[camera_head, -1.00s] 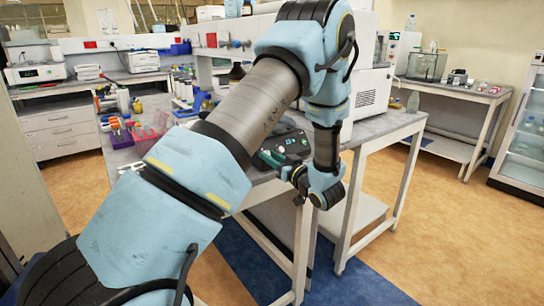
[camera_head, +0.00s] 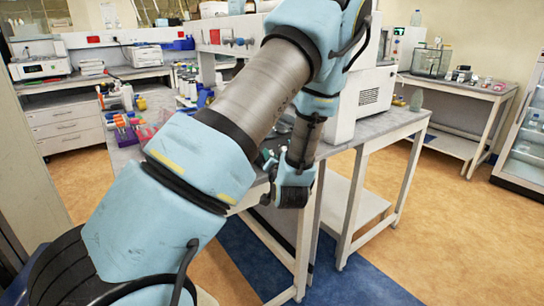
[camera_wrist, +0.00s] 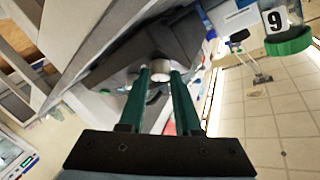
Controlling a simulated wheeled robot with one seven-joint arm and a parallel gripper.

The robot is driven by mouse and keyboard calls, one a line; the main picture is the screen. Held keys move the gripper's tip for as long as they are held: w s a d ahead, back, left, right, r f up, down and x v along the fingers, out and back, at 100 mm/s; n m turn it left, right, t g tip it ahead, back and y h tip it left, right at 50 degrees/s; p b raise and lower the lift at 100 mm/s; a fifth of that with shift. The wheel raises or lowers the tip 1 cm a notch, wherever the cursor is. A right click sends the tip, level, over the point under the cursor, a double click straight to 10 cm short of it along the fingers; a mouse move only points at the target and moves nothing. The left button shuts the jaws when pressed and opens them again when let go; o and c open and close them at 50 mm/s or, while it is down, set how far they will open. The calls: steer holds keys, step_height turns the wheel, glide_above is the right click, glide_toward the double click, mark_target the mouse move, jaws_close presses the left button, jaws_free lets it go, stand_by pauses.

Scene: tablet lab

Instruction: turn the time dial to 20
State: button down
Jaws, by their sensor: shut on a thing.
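The fingers are shut on this knob, which looks like the time dial. Its markings and setting cannot be read. Behind it is the dark body of the device (camera_wrist: 118,60), seen at a tilt. In the head view, my arm hides most of the device on the near bench, and the fingertips cannot be clearly made out there.
The near bench (camera_head: 370,127) carries a white boxy instrument (camera_head: 372,92) to the right of my arm. Pink and blue racks with bottles stand at left. A green-capped container marked 9 (camera_wrist: 288,30) shows in the wrist view. Open floor (camera_head: 430,215) lies at right.

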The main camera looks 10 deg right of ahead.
stand_by(0.3)
steer(key=c, duration=0.6)
jaws_free()
steer(key=s+r+b, duration=0.1)
steer(key=s+b, duration=0.2)
steer(key=s, duration=0.7)
steer(key=shift+s+r, duration=0.15)
steer(key=shift+s, duration=0.25)
